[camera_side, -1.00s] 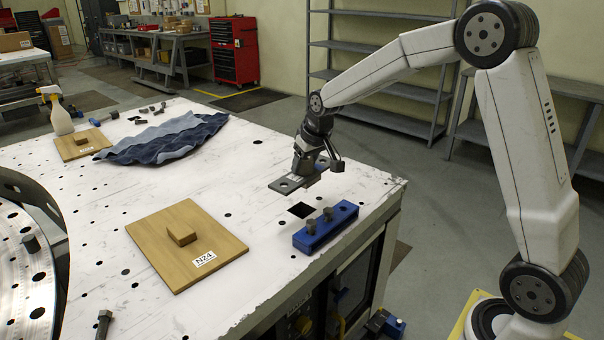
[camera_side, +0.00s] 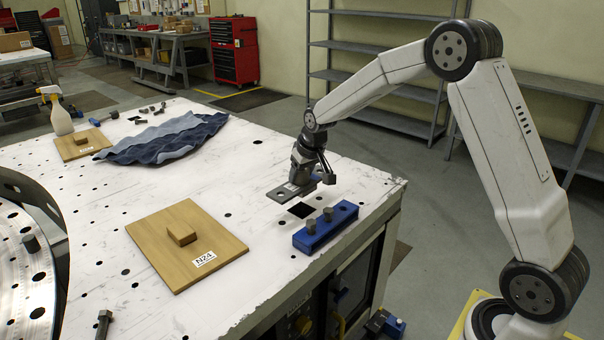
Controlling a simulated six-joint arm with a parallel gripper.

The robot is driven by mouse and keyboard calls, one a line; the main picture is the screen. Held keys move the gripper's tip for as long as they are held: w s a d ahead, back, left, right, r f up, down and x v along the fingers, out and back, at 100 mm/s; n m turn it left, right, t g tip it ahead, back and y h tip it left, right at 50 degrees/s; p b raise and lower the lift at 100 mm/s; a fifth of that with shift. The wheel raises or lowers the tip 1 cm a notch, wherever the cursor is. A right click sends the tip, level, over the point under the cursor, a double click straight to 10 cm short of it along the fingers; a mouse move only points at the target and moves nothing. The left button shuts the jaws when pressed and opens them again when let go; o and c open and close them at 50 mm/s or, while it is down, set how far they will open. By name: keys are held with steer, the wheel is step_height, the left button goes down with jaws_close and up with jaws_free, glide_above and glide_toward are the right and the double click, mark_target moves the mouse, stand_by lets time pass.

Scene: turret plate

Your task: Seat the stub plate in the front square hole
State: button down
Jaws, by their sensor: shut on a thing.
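The front square hole (camera_side: 301,210) is a black square opening in the table top, just below and slightly right of the plate in the picture. The plate is apart from the hole. The gripper hides part of the plate, and its underside cannot be seen.
A blue block (camera_side: 326,227) with two dark pegs stands close in front of the hole. A wooden board labelled N24 (camera_side: 160,262) lies to the left. A blue cloth (camera_side: 165,140) and another wooden board (camera_side: 72,150) lie further back. The table's right edge is near.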

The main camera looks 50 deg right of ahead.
steer(key=shift+f, duration=2.5)
steer(key=shift+f, duration=1.35)
stand_by(2.5)
jaws_free()
steer(key=shift+f, duration=0.1)
stand_by(0.4)
